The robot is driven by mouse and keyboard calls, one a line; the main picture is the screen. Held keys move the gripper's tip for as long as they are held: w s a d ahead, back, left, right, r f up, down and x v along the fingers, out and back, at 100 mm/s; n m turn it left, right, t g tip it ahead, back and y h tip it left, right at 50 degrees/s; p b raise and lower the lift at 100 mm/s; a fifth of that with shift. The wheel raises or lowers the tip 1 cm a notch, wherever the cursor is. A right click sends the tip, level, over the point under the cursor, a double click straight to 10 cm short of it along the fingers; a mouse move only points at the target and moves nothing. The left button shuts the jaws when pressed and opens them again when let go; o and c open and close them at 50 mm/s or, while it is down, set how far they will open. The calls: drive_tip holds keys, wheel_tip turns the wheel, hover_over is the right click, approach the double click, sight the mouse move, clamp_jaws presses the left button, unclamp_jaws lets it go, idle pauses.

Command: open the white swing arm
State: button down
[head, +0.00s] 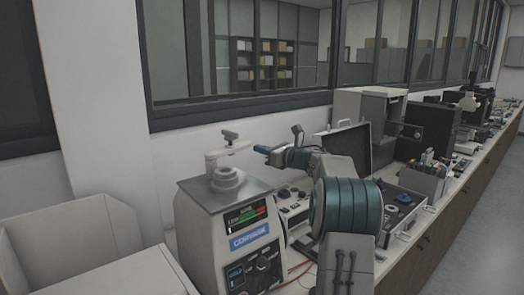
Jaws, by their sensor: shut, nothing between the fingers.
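The mounting press (205,235) stands on the bench at lower middle-left, a pale box with a grey metal top and a dark front panel. Its white swing arm (230,150) is above the top plate, with a dark T-shaped handle (230,135) on it. A round grey collar (227,176) sits on the plate below the arm.
A large white open box (50,240) is at the left. An open case (345,145), small instruments and a grey box cabinet (365,115) crowd the bench to the right. A window wall runs behind. Red cables (298,272) lie beside the press.

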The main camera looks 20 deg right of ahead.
drive_tip(key=w+d+b+v, duration=0.1)
drive_tip(key=b+v, duration=0.3)
drive_tip(key=v, duration=0.9)
drive_tip(key=shift+s+d+b, duration=0.15)
drive_tip(key=shift+d+b, duration=0.2)
drive_tip(key=shift+d, duration=0.65)
